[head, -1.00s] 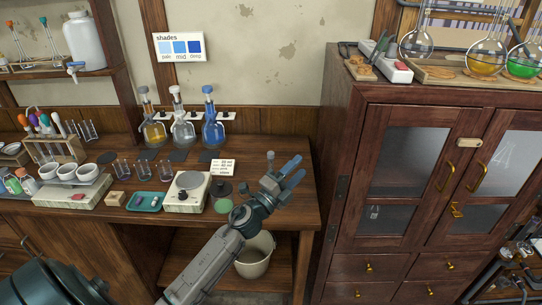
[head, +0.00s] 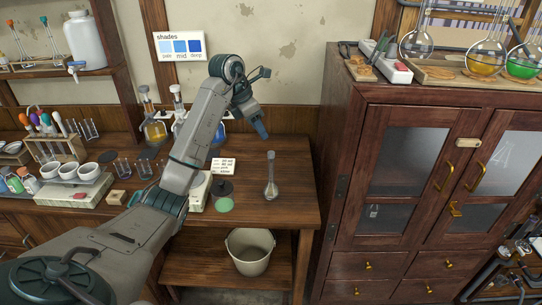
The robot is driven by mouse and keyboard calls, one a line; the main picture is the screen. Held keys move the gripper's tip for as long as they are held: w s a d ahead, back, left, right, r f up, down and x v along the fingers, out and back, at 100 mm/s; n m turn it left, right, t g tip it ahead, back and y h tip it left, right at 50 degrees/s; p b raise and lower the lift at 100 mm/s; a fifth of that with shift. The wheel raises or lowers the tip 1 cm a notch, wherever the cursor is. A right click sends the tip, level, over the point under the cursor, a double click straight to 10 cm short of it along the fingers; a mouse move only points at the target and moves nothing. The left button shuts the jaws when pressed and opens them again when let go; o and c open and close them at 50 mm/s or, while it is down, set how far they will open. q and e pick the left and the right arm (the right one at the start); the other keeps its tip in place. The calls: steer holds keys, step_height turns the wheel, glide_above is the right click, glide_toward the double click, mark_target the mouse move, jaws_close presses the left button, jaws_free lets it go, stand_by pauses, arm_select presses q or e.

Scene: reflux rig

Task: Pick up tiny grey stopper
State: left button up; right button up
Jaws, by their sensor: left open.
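A small clear flask (head: 271,188) with a long narrow neck stands upright on the right part of the wooden bench. A tiny grey stopper (head: 271,155) sits at the top of its neck. My left gripper (head: 261,129) is open and points down, with blue fingertips, above and a little left of the stopper in the picture. It appears apart from the stopper, with nothing seen between its fingers. My left arm hides part of the larger stoppered flasks at the back. My right gripper is not in view.
A white label card (head: 223,164), a dark round jar (head: 223,188) and a green disc (head: 224,205) are left of the flask. A tall wooden cabinet (head: 346,150) stands right of the bench. A bucket (head: 250,262) is on the lower shelf. Bench around the flask is clear.

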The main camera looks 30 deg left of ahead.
mark_target(271, 153)
arm_select(q)
steer(key=x, duration=0.3)
steer(key=p+x, duration=0.1)
steer(key=x, duration=0.2)
steer(key=p+x, duration=0.1)
steer(key=x, duration=0.3)
steer(key=shift+a, duration=0.25)
steer(key=shift+w+f, duration=0.15)
steer(key=shift+f, duration=0.25)
steer(key=c, duration=0.9)
jaws_close()
